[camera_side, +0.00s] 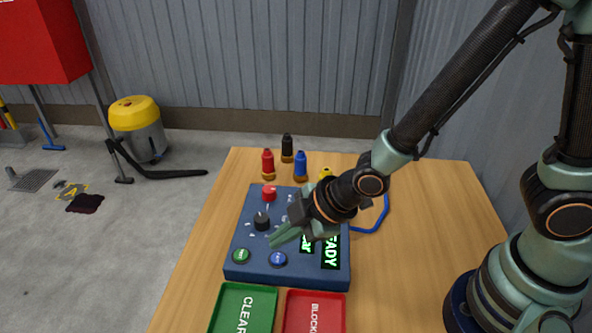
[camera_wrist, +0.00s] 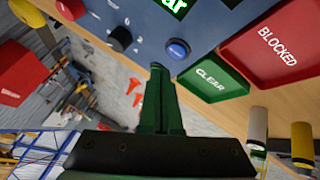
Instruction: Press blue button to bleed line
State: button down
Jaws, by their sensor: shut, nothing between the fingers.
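The blue button (camera_side: 278,259) is a round cap near the front edge of the dark blue control panel (camera_side: 285,281) on the wooden table. It also shows in the wrist view (camera_wrist: 177,49), just beyond my fingertips. My gripper (camera_side: 272,242) is shut and empty, with its green fingers slanting down to the left over the panel. In the side view its tips appear just behind the blue button. In the wrist view the shut fingers (camera_wrist: 157,69) end short of the button, with a gap in the picture. Contact is not visible.
The panel also bears a green button (camera_side: 241,256), a black knob (camera_side: 262,222), a red button (camera_side: 269,193) and a lit display (camera_side: 330,252), partly hidden. A green tray (camera_side: 219,308) and red tray (camera_side: 316,293) lie in front. Several small bottles (camera_side: 267,163) stand behind.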

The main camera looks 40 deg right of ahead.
aim_at(269, 256)
jog(key=shift+f, duration=0.85)
dwell(1.5)
jog(key=shift+w+d+f, duration=0.1)
jog(key=shift+f, duration=0.35)
jog(key=shift+f, duration=0.4)
dwell(0.8)
jog(key=shift+r, duration=0.85)
jog(key=shift+r, duration=2.5)
